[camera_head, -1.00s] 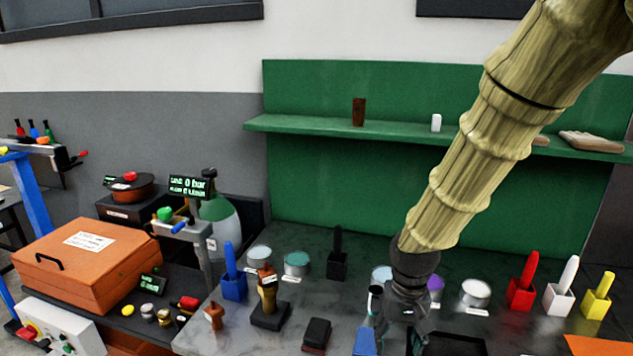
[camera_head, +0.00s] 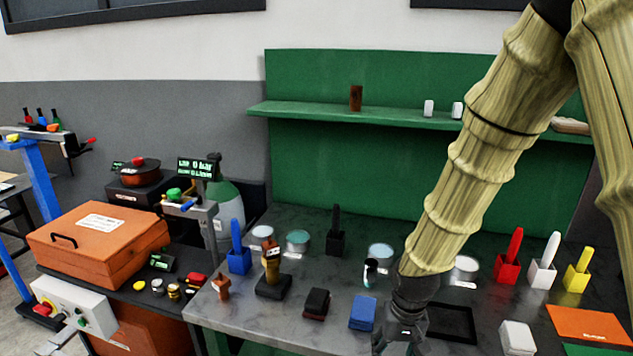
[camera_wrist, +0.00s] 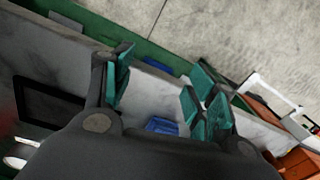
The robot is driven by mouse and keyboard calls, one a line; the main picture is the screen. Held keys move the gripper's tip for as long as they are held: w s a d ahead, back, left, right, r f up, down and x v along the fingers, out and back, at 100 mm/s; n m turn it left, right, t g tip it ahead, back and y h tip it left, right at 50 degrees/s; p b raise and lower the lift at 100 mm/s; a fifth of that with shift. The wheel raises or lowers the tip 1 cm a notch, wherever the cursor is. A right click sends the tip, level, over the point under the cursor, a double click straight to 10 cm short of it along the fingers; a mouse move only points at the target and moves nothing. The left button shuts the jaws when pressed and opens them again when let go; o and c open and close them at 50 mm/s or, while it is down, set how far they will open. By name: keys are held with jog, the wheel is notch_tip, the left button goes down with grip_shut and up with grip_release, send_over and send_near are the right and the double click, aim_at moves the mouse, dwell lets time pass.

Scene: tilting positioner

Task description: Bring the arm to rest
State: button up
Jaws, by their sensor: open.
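My gripper (camera_head: 396,343) hangs at the end of my arm, low at the front edge of the grey stone-topped bench (camera_head: 240,318) in the head view. In the wrist view my gripper (camera_wrist: 160,92) shows its teal-padded fingers spread apart with nothing between them. Beyond the fingers lie the bench edge and the floor (camera_wrist: 215,30). A blue block (camera_head: 363,312) lies on the bench left of my gripper; a blue thing also shows between the fingers' bases in the wrist view (camera_wrist: 162,125), below them. My arm hides part of the bench and shelf.
A dark tray (camera_head: 452,322) and a white block (camera_head: 517,338) lie right of my gripper. Several tins and brush holders line the bench back. A green shelf (camera_head: 300,108) stands behind. An orange case (camera_head: 100,262) is at the left.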

jog(key=s+d+f, duration=0.1)
jog(key=s+f, duration=0.4)
jog(key=f, duration=0.4)
jog(key=s+d+f, duration=0.1)
jog(key=s+f, duration=0.5)
jog(key=f, duration=0.4)
jog(key=s+d+f, duration=0.4)
jog(key=s+f, duration=0.5)
jog(key=s, duration=0.5)
jog(key=shift+f, duration=0.3)
